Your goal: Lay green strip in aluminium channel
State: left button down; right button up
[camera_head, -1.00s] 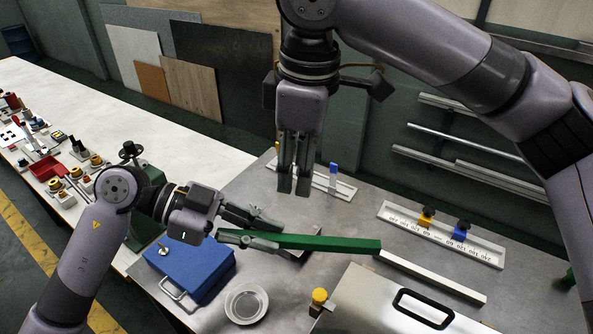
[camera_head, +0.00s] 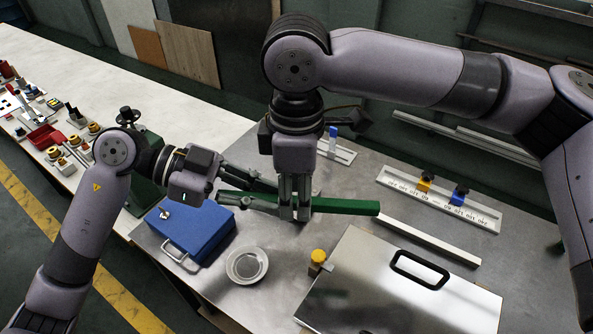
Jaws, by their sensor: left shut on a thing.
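The green strip (camera_head: 345,206) is a long straight bar running left to right above the grey table. My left gripper (camera_head: 240,200) is shut on its left end. My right gripper (camera_head: 295,213) points down at the strip's middle, with its fingers covering part of it. I cannot tell whether those fingers grip the strip. A pale metal bar, which looks like the aluminium channel (camera_head: 430,241), shows beyond the strip's right end and slants toward the lower right. Any part of it under the strip is hidden, and the height of the strip over it is unclear.
A metal box with a black handle (camera_head: 400,290) fills the front right. A blue case (camera_head: 188,232), a round dish (camera_head: 247,265) and a yellow-capped item (camera_head: 318,258) stand in front. A scale rail with yellow and blue blocks (camera_head: 440,200) lies behind right.

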jog(key=shift+f, duration=0.3)
jog(key=shift+c, duration=0.3)
grip_shut()
pick_arm(q)
jog(key=c, duration=1.5)
grip_release()
